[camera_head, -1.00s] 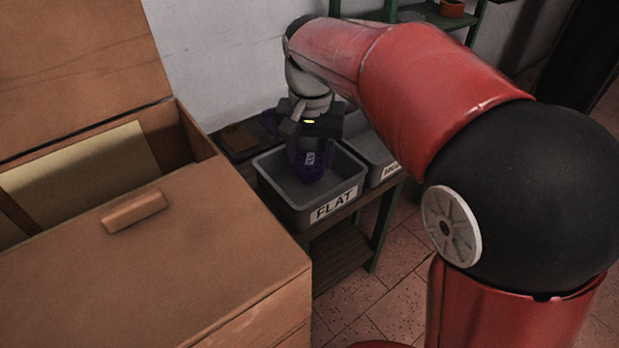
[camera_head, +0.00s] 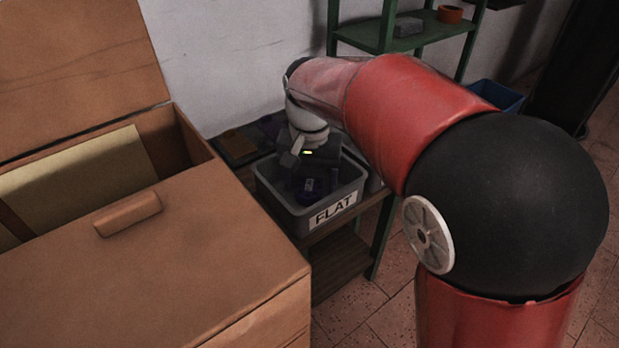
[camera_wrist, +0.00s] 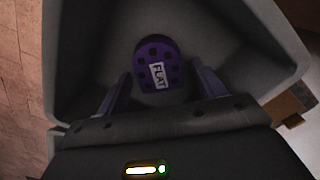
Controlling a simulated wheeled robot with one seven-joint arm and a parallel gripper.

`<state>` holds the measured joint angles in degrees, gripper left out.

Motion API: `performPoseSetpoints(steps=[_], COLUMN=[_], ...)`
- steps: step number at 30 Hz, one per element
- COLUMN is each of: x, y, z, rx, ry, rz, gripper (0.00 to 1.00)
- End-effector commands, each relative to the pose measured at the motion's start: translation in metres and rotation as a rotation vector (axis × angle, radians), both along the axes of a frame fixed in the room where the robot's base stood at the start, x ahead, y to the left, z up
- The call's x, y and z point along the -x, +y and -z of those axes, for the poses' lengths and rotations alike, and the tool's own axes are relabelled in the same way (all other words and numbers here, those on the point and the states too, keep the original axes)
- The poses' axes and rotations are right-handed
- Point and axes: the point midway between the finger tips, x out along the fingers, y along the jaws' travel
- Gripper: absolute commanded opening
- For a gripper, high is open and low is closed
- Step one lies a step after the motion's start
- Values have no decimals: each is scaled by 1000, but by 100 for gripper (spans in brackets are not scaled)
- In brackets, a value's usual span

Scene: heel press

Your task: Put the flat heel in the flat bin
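In the wrist view the heel (camera_wrist: 158,66) lies inside the grey bin, just beyond my fingertips. The flat bin (camera_head: 335,212) is a grey open box with a FLAT label on its front. My gripper (camera_head: 308,172) is lowered into the bin, above the heel. In the wrist view my gripper (camera_wrist: 160,78) has its fingers apart, with a gap on each side of the heel. Whether the heel rests fully on the bin floor is hard to tell.
A large brown wooden box (camera_head: 180,270) with a raised lid fills the left. A green shelf (camera_head: 420,38) and a blue bin (camera_head: 497,95) stand at the back right.

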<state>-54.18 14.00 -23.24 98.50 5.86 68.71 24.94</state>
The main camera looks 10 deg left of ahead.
Motion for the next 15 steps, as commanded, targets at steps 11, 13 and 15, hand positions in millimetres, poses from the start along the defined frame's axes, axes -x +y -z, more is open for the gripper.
performPoseSetpoints(steps=[11,13,15], x=[0,-1,-1], y=[0,1,0], z=[-5,-14,-26], rx=[-1,-2,-2], ry=[-1,-3,-3], rz=[-1,0,1], gripper=[72,72,72])
